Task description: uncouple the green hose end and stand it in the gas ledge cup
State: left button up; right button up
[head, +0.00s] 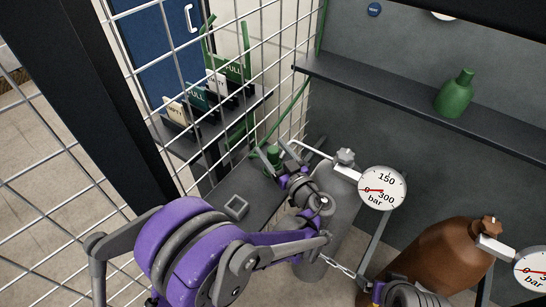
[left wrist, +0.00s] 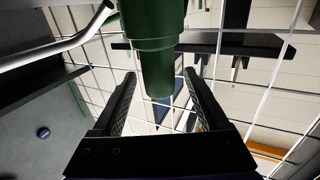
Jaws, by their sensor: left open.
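The green hose end (head: 273,154) shows at the end of a pale bent pipe beside the grey gas cylinder (head: 337,200). In the left wrist view it is a stepped green body (left wrist: 155,50), its narrow lower part between my left fingertips. My left gripper (head: 272,160) is open around it, with gaps visible on both sides. A small square grey cup (head: 236,207), apparently the gas ledge cup, stands on the grey ledge (head: 262,203), below and left of the gripper. The cup looks empty. Part of my right arm (head: 405,293) shows at the bottom right; its fingers are not clear.
Wire mesh (head: 60,190) and a dark post (head: 75,100) stand on the left. A small shelf (head: 215,125) holds label cards behind mesh. A pressure gauge (head: 382,188), chain (head: 340,267) and brown cylinder (head: 440,260) are to the right. A green bottle (head: 455,93) stands on the wall shelf.

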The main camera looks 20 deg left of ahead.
pick_arm(q)
grip_shut()
dwell(0.4)
notch_tip(320, 180, up, 10)
jog(key=shift+r+p, duration=0.1)
jog(key=shift+p, duration=0.6)
jog(key=shift+r+p, duration=1.8)
jog(key=shift+r, duration=1.05)
pick_arm(e)
notch_tip(320, 180, up, 7)
jog(key=w, duration=0.2)
jog(key=shift+w+t, duration=0.3)
jog(key=shift+f, duration=0.1)
